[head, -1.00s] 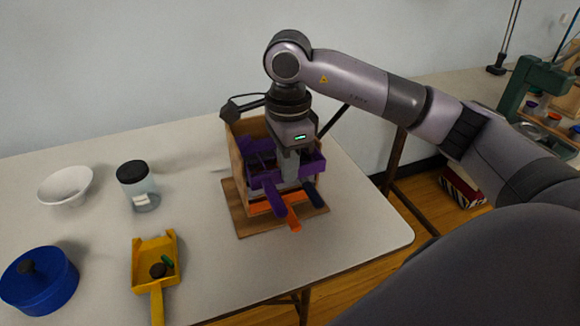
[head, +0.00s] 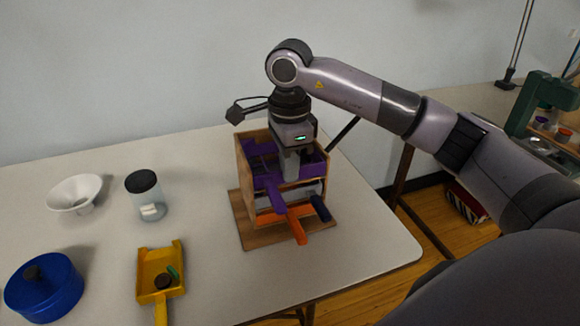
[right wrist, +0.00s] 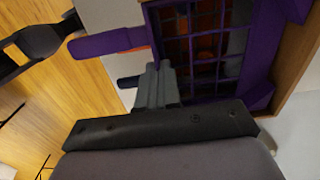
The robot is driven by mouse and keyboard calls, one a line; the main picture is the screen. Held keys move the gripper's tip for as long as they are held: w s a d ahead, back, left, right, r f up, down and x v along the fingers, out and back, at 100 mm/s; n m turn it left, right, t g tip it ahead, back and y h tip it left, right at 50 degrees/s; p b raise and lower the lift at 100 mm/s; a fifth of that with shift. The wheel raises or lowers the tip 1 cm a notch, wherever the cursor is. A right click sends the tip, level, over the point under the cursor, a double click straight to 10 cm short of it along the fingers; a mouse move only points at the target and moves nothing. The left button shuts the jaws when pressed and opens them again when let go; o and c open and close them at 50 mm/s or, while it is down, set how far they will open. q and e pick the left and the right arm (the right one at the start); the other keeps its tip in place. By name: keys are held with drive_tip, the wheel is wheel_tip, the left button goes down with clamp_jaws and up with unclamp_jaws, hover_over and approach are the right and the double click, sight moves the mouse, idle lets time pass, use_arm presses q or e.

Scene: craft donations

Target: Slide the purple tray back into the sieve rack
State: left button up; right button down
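The wooden sieve rack (head: 243,165) stands on its baseboard on the table. The purple tray (head: 262,180) lies in the rack's upper level, mostly inside, with its handle (head: 275,196) pointing toward me. In the right wrist view the purple tray (right wrist: 207,97) shows its grid. My right gripper (head: 291,178) points down at the tray's front, right of the handle. Its fingers (right wrist: 155,72) are together against or very close to the front wall; exact contact is hidden. An orange handle (head: 299,231) and a dark blue handle (head: 320,208) stick out lower down. My left gripper is not in view.
Left of the rack stand a lidded jar (head: 147,198), a white bowl (head: 74,193), a blue lidded pot (head: 44,289) and a yellow scoop (head: 148,286) holding small pieces. Table is clear in front of the rack. A green device (head: 545,100) stands on another table.

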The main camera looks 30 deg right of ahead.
drive_tip(key=shift+w+d+f, duration=0.1)
drive_tip(key=shift+d+f, duration=0.05)
drive_tip(key=shift+f, duration=0.05)
idle(0.5)
drive_tip(key=c, duration=1.3)
unclamp_jaws()
drive_tip(key=shift+o, duration=0.2)
